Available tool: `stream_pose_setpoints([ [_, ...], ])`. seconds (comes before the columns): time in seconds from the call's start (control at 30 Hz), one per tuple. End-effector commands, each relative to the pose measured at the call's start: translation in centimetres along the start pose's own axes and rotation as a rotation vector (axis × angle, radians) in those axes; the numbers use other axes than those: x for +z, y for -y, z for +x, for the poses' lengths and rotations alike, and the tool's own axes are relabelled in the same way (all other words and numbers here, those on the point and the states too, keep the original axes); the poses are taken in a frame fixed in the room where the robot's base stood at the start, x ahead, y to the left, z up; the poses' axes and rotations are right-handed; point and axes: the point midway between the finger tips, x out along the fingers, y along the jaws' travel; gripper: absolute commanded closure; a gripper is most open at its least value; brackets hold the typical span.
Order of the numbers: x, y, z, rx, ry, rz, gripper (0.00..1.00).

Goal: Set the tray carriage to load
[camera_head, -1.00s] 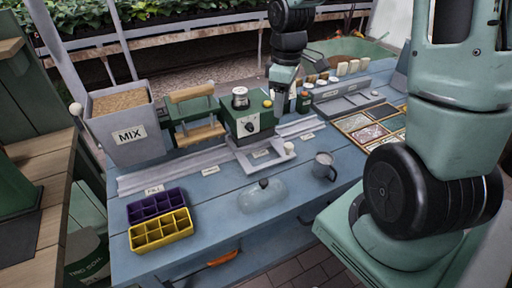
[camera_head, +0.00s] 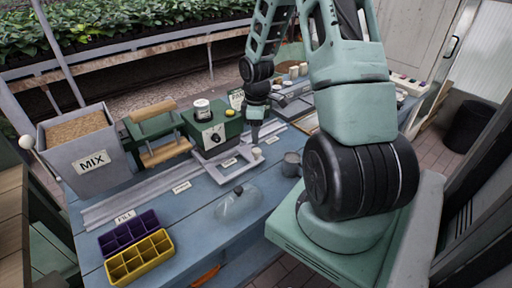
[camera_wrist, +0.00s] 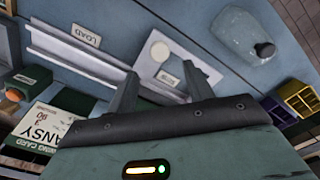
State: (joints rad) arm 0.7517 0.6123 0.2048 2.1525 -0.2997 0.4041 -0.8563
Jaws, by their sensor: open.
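The tray carriage (camera_head: 215,168) is a pale grey frame on the long rail (camera_head: 130,198), in front of the green box with a dial. A small white knob (camera_head: 257,153) stands at its right end. The carriage also shows in the wrist view (camera_wrist: 190,47), with its knob (camera_wrist: 160,50). A LOAD label (camera_wrist: 86,35) lies beside the rail on the left there. My gripper (camera_head: 256,138) is open and empty, above the rail near the carriage's knob end. In the wrist view its fingers (camera_wrist: 163,80) are spread over the carriage's label; contact cannot be told.
A glass cover (camera_head: 238,204) and a grey mug (camera_head: 291,164) stand in front of the carriage. Purple (camera_head: 128,232) and yellow (camera_head: 140,257) cell trays sit at the front left. The MIX bin (camera_head: 78,150) and green machines line the back.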

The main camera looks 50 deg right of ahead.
Motion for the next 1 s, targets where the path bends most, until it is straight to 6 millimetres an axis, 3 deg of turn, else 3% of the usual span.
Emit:
stream_pose_setpoints([
  [0.2, -0.1, 0.1, 4.3, -0.002, 0.001, -0.002, 0.48],
  [0.4, -0.1, 0.0, 6.6, -0.001, 0.0, -0.001, 0.48],
  [0.8, 0.0, 0.0, 7.3, 0.001, 0.0, 0.0, 0.48],
  [0.87, 0.0, 0.0, 7.3, 0.001, 0.0, 0.0, 0.62],
  [1.0, 0.0, 0.0, 7.3, 0.001, 0.0, 0.0, 1.0],
])
